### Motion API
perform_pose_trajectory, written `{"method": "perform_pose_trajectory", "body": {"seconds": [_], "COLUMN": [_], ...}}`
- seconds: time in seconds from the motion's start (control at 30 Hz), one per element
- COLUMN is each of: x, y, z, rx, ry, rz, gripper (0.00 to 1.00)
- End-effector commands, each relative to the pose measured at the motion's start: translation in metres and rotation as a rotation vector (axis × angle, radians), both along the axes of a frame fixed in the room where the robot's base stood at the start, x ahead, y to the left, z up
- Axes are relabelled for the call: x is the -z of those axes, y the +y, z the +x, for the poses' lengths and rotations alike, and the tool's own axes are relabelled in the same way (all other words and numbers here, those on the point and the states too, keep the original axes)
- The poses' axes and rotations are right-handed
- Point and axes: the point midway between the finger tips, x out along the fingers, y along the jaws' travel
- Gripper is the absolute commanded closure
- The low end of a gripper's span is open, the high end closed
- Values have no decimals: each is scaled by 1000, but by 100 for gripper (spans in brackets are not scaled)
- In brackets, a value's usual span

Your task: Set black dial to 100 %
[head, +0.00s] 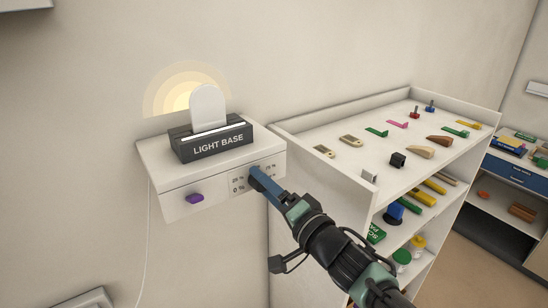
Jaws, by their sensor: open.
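A white wall box (160,190) carries a dark block (190,150) lettered "LIGHT BASE", with a lit white panel (207,107) standing in it. The box front has a purple knob (194,198) on the left and a pale plate with percent markings (238,184) on the right. My gripper (258,176) is open, its blue fingers at the right part of this plate. The black dial does not show; the fingers cover that part of the plate. I cannot tell whether they touch the dial or are around it.
A white shelf unit (345,195) with small coloured tools and blocks stands close to the right of the box and my arm. A cable hangs at the box's left. A second shelf (520,185) stands at the far right.

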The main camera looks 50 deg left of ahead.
Motion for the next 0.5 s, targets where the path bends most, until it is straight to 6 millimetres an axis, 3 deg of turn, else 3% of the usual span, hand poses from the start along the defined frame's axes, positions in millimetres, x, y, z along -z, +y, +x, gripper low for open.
{"method": "perform_pose_trajectory", "body": {"seconds": [0.17,0.5], "x": [5,9], "y": [-20,-93], "z": [0,-4], "rx": [3,4], "ry": [-3,-4], "rz": [0,-3], "gripper": [26,26]}}
